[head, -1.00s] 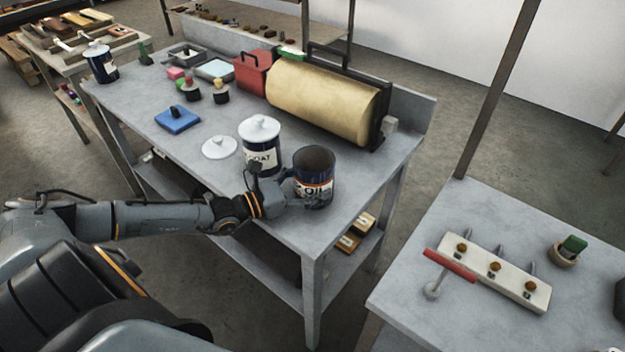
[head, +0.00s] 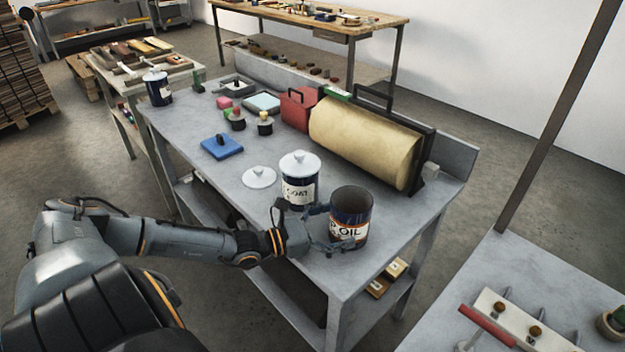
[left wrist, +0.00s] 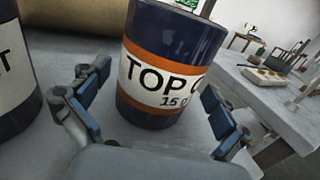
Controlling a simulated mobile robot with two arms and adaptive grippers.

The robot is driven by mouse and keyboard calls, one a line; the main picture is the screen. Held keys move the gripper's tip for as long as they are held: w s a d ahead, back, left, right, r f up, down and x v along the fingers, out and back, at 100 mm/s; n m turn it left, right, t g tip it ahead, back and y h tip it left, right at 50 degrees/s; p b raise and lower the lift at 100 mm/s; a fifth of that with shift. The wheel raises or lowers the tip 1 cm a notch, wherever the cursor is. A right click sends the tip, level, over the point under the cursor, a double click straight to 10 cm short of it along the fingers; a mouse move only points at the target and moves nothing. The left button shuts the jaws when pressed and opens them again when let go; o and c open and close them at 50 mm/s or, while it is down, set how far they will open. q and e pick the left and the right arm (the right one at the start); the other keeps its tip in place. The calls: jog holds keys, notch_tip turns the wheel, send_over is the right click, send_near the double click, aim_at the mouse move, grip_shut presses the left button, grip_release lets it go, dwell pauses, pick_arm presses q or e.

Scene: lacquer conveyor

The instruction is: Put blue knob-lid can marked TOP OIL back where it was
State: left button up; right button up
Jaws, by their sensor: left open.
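The TOP OIL can (head: 351,208) is dark blue with an orange band and a white label. It stands upright and open-topped near the front right corner of the grey table (head: 225,182). In the left wrist view the can (left wrist: 165,65) stands between the spread fingers of my left gripper (left wrist: 155,112), with a gap beside the left finger. In the head view my left gripper (head: 328,230) is open at the can's near side. A white knob lid (head: 259,176) lies flat on the table to the left. My right gripper is out of view.
A COAT can (head: 299,183) with a white knob lid stands close to the left of the TOP OIL can. A roller (head: 360,145) stands behind. Another blue can (head: 158,90) stands at the far left corner.

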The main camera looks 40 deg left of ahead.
pick_arm(q)
jog(key=v, duration=0.9)
jog(key=shift+s+a+r, duration=0.1)
jog(key=shift+s+a, duration=0.05)
jog(key=shift+s, duration=0.25)
jog(key=shift+a, duration=0.1)
dwell(0.7)
